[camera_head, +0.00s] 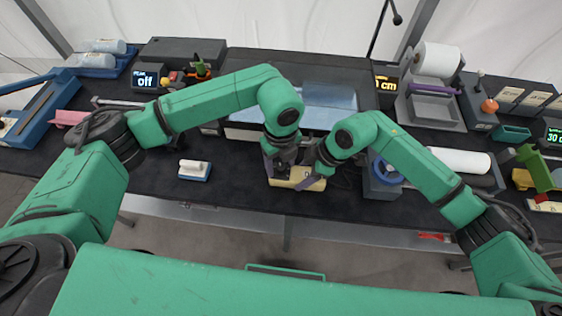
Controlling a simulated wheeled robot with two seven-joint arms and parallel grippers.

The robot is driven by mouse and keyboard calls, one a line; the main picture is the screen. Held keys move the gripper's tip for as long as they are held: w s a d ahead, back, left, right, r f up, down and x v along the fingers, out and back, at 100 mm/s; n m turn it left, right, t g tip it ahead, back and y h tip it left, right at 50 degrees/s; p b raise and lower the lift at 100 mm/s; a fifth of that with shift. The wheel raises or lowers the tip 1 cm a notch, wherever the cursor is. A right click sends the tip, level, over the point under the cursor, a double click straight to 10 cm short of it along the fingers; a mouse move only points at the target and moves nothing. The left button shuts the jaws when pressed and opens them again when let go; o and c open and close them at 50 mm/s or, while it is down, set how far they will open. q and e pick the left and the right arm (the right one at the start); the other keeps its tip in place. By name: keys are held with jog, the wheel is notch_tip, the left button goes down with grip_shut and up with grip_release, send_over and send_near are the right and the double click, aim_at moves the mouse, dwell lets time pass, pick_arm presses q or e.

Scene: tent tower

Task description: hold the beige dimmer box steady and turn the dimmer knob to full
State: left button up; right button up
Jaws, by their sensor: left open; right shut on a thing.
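The beige dimmer box (284,183) lies on the dark bench near its front edge, in the middle of the head view. My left gripper (280,167) is open over the left part of the box, pointing down. My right gripper (313,178) is at the right part of the box and shut on it, with a lavender finger slanting across its top. The grippers are close together. The dimmer knob is hidden behind the grippers, and the exact contact is too small to make out.
A white-topped blue block (194,170) lies left of the box. A blue ring-shaped part on a grey stand (385,176) is close on the right. A display reading "off" (146,80) stands at the back left. The bench between block and box is clear.

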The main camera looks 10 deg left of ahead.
pick_arm(q)
grip_shut()
jog(key=shift+m, duration=0.4)
jog(key=m, duration=0.5)
jog(key=shift+r, duration=0.1)
jog(key=m, duration=0.6)
jog(key=shift+m, duration=0.4)
jog(key=m, duration=1.2)
